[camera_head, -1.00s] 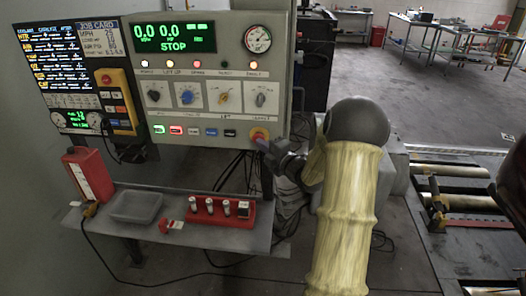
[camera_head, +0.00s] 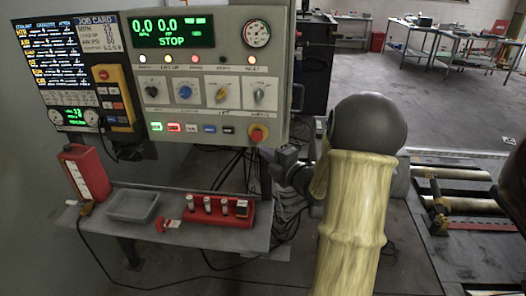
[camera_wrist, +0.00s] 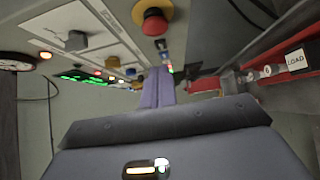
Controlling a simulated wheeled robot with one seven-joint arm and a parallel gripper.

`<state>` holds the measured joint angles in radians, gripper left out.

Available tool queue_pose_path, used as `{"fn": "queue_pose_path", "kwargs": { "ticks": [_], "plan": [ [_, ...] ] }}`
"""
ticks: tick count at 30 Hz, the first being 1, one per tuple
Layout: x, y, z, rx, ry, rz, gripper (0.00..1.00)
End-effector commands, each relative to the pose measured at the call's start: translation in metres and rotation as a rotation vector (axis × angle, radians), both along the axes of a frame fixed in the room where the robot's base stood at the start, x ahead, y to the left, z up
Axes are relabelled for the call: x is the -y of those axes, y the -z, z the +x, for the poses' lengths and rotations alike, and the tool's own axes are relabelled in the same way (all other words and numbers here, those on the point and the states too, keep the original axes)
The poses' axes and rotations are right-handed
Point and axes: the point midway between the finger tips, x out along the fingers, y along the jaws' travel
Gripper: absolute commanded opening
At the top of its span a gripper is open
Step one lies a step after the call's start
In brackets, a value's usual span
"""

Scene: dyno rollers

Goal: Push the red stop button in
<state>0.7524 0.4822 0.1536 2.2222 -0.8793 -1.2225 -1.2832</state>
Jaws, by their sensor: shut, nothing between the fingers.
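A red mushroom-shaped button (camera_head: 258,132) on a yellow ring sits at the lower right of the grey control panel (camera_head: 205,90). In the wrist view the red button (camera_wrist: 155,22) stands out from the panel at the top, beyond and above the fingertips. A small lit red button (camera_head: 174,128) is in the row at the panel's lower left. My gripper (camera_head: 266,155) is below and slightly right of the mushroom button in the head view, apart from it. In the wrist view its fingers (camera_wrist: 159,80) are together and empty.
A shelf (camera_head: 180,238) below the panel holds a grey tray (camera_head: 133,206), a red box (camera_head: 84,173) and a red rack (camera_head: 220,212) with several small cylinders. Dark cables hang beneath the panel. Rollers (camera_head: 455,172) lie on the floor at the right.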

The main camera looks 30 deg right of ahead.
Motion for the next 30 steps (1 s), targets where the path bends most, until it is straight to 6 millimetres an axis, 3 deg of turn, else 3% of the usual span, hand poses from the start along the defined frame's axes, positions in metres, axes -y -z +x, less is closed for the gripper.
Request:
{"fn": "queue_pose_path", "kwargs": {
  "ticks": [6,12,30],
  "plan": [
    [0.01,0.002,-0.043,-0.001,0.005,-0.001,0.0],
    [0.014,0.001,-0.065,-0.001,0.003,0.001,0.0],
    [0.013,0.001,-0.066,-0.006,0.001,0.003,0.0]
  ]
}}
